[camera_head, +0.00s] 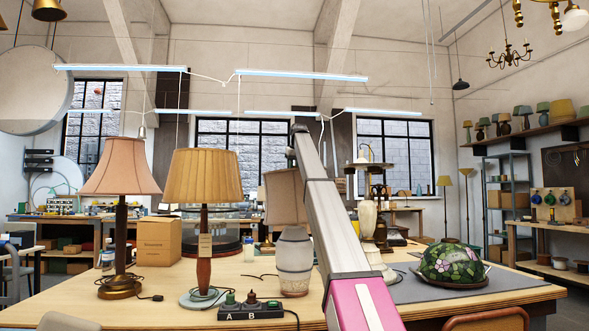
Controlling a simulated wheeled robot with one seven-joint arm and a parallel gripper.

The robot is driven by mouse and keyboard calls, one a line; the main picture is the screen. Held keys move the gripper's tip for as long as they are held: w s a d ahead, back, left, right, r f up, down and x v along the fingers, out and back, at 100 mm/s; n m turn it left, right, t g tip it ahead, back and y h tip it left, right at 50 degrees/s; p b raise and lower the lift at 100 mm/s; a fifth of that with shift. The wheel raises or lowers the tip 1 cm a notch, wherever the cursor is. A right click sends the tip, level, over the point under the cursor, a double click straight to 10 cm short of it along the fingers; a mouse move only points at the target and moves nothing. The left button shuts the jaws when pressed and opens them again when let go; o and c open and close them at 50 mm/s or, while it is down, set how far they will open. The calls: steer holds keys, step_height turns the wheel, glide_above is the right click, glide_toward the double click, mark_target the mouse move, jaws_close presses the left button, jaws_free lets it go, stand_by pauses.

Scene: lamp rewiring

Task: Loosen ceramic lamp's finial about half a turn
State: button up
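A lamp with a pale ceramic body (294,262) banded in grey stands mid-table, just left of my arm. Above it is a beige shade (283,198) that looks slightly tilted; my arm covers its right edge. I cannot make out a finial on top of this shade. A second pale, vase-shaped lamp body (367,219) without a shade stands right of my arm, partly hidden by it. I cannot tell for certain which is the task's ceramic lamp. My arm rises from the lower right across the middle; my gripper does not show.
A pink-shaded lamp (120,168) and a yellow pleated lamp (203,178) stand on the left of the wooden table (160,312). A switch box marked A and B (250,310) lies in front. A cardboard box (158,241) stands behind.

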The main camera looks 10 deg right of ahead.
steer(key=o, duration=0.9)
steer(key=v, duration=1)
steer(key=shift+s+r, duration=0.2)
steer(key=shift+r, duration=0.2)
